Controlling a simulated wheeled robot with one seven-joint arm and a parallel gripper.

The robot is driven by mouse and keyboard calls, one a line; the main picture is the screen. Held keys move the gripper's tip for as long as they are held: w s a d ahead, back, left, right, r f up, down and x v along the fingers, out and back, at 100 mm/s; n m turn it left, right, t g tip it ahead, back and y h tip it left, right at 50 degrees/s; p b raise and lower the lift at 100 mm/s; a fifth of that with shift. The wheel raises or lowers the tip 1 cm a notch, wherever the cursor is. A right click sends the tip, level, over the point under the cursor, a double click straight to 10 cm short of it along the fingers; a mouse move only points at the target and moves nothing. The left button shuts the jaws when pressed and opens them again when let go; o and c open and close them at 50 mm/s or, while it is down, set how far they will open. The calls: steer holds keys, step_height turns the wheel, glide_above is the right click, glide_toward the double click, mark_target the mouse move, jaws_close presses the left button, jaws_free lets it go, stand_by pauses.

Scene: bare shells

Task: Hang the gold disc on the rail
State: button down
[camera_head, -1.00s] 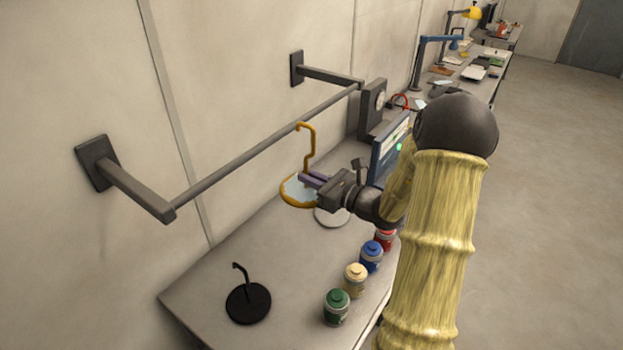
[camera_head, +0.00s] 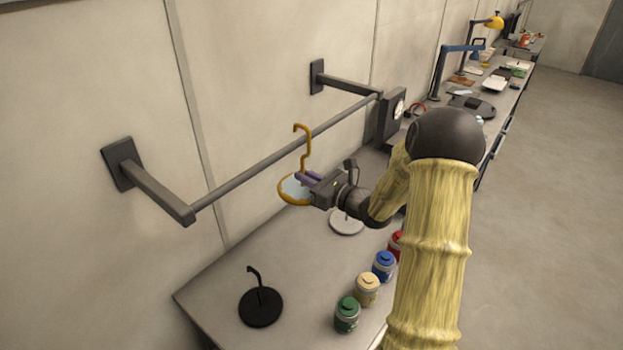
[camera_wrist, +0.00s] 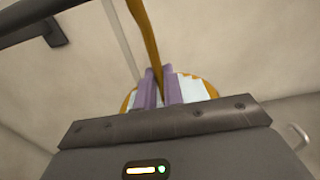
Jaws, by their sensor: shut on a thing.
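The gold disc has a pale face inside a gold rim (camera_head: 291,201), with a long gold stem and hook (camera_head: 304,145) rising from it. My gripper (camera_head: 304,181) is shut on the disc and holds it upright above the table. The grey rail (camera_head: 255,171) runs on two wall brackets. The hook's top shows slightly above the rail line in the head view; I cannot tell whether it is over the rail. In the wrist view the purple fingers (camera_wrist: 158,88) cover the middle of the disc (camera_wrist: 198,86). The rail (camera_wrist: 30,9) shows upper left, apart from the stem there.
A black hooked stand (camera_head: 260,306) is on the table, left. Lidded jars in green (camera_head: 347,316), cream (camera_head: 367,291), blue (camera_head: 384,266) and red stand along the right edge. A white round plate (camera_head: 346,223) lies below my gripper. A dial box (camera_head: 391,118) stands near the rail's far end.

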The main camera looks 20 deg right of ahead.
steer(key=shift+w+a, duration=0.2)
steer(key=shift+w, duration=0.1)
steer(key=shift+w+f, duration=0.1)
steer(key=shift+f, duration=0.2)
steer(key=shift+f+b, duration=0.85)
steer(key=shift+b, duration=0.3)
steer(key=c, duration=1.4)
jaws_free()
steer(key=shift+c, duration=0.2)
